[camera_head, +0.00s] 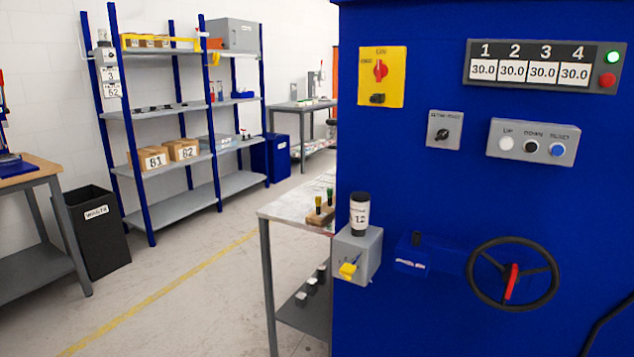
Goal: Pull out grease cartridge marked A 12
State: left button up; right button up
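A small cylindrical cartridge (359,215) with a dark cap and a white label stands upright on top of a grey box (366,252) fixed to the left side of the blue machine. The label shows "12"; the small marking above it is too small to read. The cartridge's lower end meets the box top, and I cannot tell how deep it sits. Neither of my grippers is in view.
The blue machine (420,180) fills the right side, with a black handwheel (513,273) protruding. A grey table (292,208) stands behind its left edge. Shelves (170,108), a black bin (95,235) and a wooden-topped bench (30,168) are at left. The floor between is clear.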

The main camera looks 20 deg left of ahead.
aim_at(359, 200)
jog(key=i+j, duration=0.3)
jog(key=i+j+z, duration=0.1)
jog(key=i+j, duration=0.2)
jog(key=i, duration=0.2)
jog(key=i+j, duration=0.2)
jog(key=j, duration=0.15)
jog(key=i+j, duration=0.2)
jog(key=j, duration=0.2)
jog(key=i+j+z, duration=0.1)
jog(key=j, duration=0.25)
jog(key=i+j, duration=0.4)
jog(key=j, duration=0.4)
jog(key=i+j+z, duration=0.1)
jog(key=j, duration=0.4)
jog(key=i+j, duration=0.15)
jog(key=j, duration=0.35)
jog(key=i+j+u, duration=0.1)
jog(key=j, duration=0.3)
jog(key=i+j+u, duration=0.15)
jog(key=j, duration=0.2)
jog(key=i+j+u, duration=0.1)
jog(key=j, duration=0.3)
jog(key=i+j+u, duration=0.15)
jog(key=j, duration=0.2)
